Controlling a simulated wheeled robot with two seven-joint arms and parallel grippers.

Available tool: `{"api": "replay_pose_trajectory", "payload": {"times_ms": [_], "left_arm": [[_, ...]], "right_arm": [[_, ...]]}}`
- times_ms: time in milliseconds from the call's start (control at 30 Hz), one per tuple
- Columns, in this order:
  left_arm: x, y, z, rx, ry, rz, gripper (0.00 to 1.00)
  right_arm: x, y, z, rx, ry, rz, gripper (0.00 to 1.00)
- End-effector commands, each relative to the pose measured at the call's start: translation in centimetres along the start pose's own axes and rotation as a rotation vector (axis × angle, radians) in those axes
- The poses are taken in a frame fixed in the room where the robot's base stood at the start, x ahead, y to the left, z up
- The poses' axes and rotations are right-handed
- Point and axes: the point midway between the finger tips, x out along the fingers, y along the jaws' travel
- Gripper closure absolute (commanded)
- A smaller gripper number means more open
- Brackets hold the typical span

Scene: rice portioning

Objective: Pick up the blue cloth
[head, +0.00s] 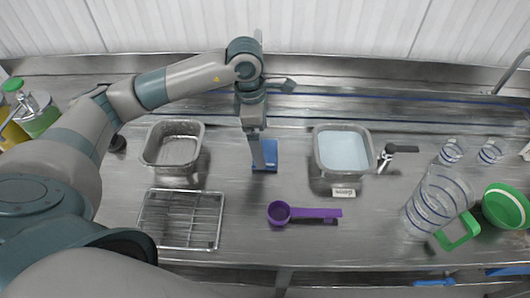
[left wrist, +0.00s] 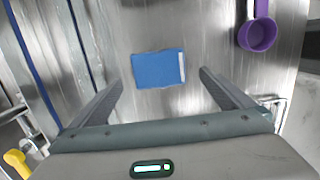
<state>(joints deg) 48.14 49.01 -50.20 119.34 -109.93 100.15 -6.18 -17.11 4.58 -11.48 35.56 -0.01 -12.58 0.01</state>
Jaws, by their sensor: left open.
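The blue cloth (head: 270,155) lies flat on the steel counter in the middle of the head view, partly hidden behind my left gripper (head: 259,158). In the left wrist view the cloth (left wrist: 158,69) is a small blue rectangle with a pale strip along one edge, ahead of the open fingers. My left gripper (left wrist: 160,92) points down over it, with nothing between its fingers. I cannot tell the height of the fingertips above the cloth. My right gripper is not in view.
A metal tray (head: 147,157) and a wire rack (head: 141,218) are left of the cloth. A container with pale blue content (head: 372,153) is to the right. A purple scoop (head: 313,213) lies in front.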

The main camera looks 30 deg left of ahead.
Motion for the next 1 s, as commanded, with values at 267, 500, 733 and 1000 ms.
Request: {"api": "replay_pose_trajectory", "payload": {"times_ms": [267,500,733,1000], "left_arm": [[2.7,0.0,0.3,-0.001,0.002,-0.005,0.00],[4.5,0.1,0.3,0.001,-0.001,-0.001,0.00],[4.6,0.1,0.3,0.001,-0.002,-0.001,0.00],[4.5,0.1,0.3,0.001,-0.002,-0.001,0.17]], "right_arm": [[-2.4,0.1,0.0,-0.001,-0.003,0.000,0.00],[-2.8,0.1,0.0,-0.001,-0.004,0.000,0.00],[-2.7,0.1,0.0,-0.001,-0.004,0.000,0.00],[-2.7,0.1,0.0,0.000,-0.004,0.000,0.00]]}}
